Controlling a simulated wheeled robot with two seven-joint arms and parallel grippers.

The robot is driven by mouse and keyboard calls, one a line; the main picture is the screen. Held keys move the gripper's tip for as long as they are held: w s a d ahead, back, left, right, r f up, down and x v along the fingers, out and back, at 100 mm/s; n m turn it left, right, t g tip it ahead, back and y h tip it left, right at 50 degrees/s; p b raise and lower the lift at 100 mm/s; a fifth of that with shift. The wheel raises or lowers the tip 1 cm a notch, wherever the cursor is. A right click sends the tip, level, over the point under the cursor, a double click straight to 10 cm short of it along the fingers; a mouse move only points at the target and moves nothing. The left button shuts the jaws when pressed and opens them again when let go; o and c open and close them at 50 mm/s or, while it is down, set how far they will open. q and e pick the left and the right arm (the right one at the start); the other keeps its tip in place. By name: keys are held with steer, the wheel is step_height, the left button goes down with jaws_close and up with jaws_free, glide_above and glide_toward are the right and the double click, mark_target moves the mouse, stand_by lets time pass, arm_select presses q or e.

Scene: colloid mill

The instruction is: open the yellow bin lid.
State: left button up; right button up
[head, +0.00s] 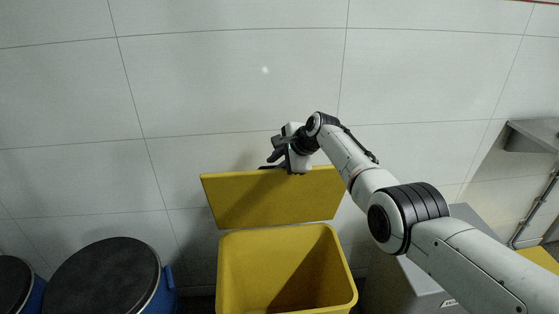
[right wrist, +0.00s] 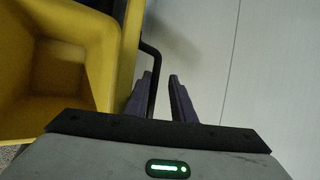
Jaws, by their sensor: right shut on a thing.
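The yellow bin (head: 286,265) stands open against the wall, and its empty inside shows. Its yellow lid (head: 260,198) is raised and stands nearly upright behind the opening. My right gripper (head: 274,160) is at the lid's upper edge. In the right wrist view, the gripper (right wrist: 160,84) is shut on a thin black handle bar (right wrist: 152,60) beside the lid's yellow edge (right wrist: 130,45). The open bin (right wrist: 55,75) shows on the left there. The bar's lower part is hidden between the fingers. My left gripper is in neither view.
Blue drums with black lids (head: 105,277) stand left of the bin. A grey cabinet (head: 400,278) stands close on the right, partly behind my right arm. The tiled wall (head: 230,80) is right behind the lid. A grey ledge (head: 535,133) juts out at far right.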

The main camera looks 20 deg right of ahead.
steer(key=p+v, duration=0.2)
steer(key=v, duration=0.2)
steer(key=p+v, duration=0.3)
steer(key=v, duration=0.2)
steer(key=shift+d+r, duration=0.3)
steer(key=shift+r, duration=0.05)
steer(key=shift+s+r, duration=0.2)
steer(key=shift+s, duration=0.25)
steer(key=shift+a+f, duration=0.1)
steer(key=shift+f, duration=0.05)
